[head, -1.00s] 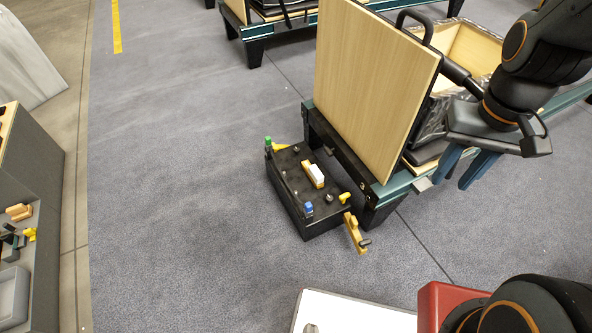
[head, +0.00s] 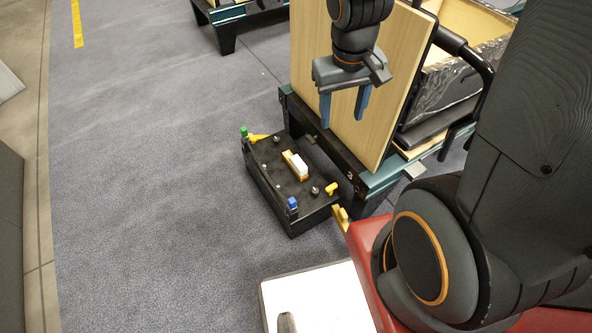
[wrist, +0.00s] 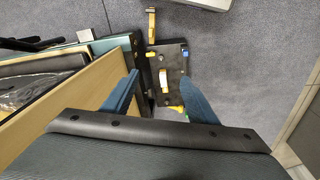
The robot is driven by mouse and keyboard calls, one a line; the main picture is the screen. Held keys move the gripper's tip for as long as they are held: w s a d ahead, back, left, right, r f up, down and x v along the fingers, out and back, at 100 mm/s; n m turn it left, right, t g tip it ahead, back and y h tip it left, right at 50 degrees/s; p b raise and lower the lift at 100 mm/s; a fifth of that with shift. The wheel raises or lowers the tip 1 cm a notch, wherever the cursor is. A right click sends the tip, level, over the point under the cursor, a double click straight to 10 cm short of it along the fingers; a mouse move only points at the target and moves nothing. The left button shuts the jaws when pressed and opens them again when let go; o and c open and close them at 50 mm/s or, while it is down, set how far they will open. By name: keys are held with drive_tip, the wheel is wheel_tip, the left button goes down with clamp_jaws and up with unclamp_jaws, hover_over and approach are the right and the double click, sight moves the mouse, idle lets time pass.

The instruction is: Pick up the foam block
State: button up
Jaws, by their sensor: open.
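The likely foam block is a small white block (head: 299,165) beside a yellow wooden piece on top of a black box (head: 268,193) on the floor. In the wrist view the white block (wrist: 162,76) shows between my finger tips, farther from the camera. My gripper (head: 341,115) is open and empty, fingers pointing down. It is above and to the right of the block in the head view, in front of the upright wooden panel. In the wrist view my gripper (wrist: 160,84) has one blue finger on each side of the box.
The upright wooden panel (head: 378,70) stands on the reformer frame (head: 390,172) close to the box. Blue (head: 292,203), green (head: 244,132) and yellow (head: 332,188) pieces stick up from the box. The grey floor left of it is clear.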

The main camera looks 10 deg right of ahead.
drive_tip(key=w+d+f+n+t+b, duration=0.1)
drive_tip(key=w+f+b, duration=0.65)
drive_tip(key=f, duration=0.45)
drive_tip(key=w+d+f+n+t+b, duration=0.1)
drive_tip(key=w+f+b, duration=0.7)
drive_tip(key=f, duration=0.5)
drive_tip(key=n+t+y+b, duration=0.1)
drive_tip(key=y+b, duration=0.1)
drive_tip(key=b, duration=1.4)
approach(299, 162)
wheel_tip(299, 162, down, 2)
drive_tip(key=shift+d+f, duration=0.15)
drive_tip(key=shift+b+x, duration=1.25)
drive_tip(key=shift+x, duration=0.25)
drive_tip(key=shift+w+a+b+x, duration=0.15)
drive_tip(key=shift+w+b+x, duration=0.05)
drive_tip(key=shift+b+x, duration=1.05)
drive_tip(key=shift+w+a+b+x, duration=0.15)
drive_tip(key=shift+b+x, duration=0.8)
drive_tip(key=shift+x, duration=0.45)
drive_tip(key=shift+r, duration=0.2)
drive_tip(key=shift+f, duration=0.25)
drive_tip(key=c, duration=1.1)
